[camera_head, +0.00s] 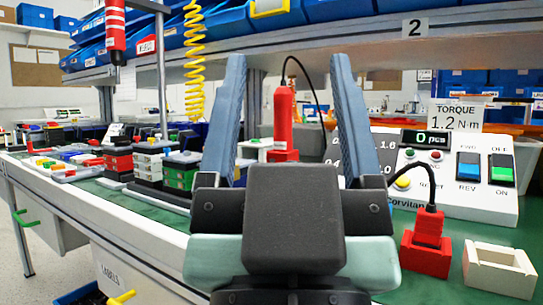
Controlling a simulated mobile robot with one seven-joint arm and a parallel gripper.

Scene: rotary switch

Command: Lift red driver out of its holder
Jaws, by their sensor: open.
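My gripper (289,68) is open, with its two blue-grey fingers pointing up and away in the middle of the view. A red driver (283,118) stands upright between the fingers as seen here, its black cable looping from its top. Its lower end meets a red holder (284,155), partly hidden behind my gripper. The driver looks farther off than the fingers, and neither finger is seen touching it. I cannot tell the exact gap.
A torque controller (470,200) stands at right, with a red block (427,240) on a black cable and a cream tray (498,268) in front. Another red tool (115,32) hangs upper left near a yellow coiled hose (194,60). Stacked parts (150,160) crowd the green bench at left.

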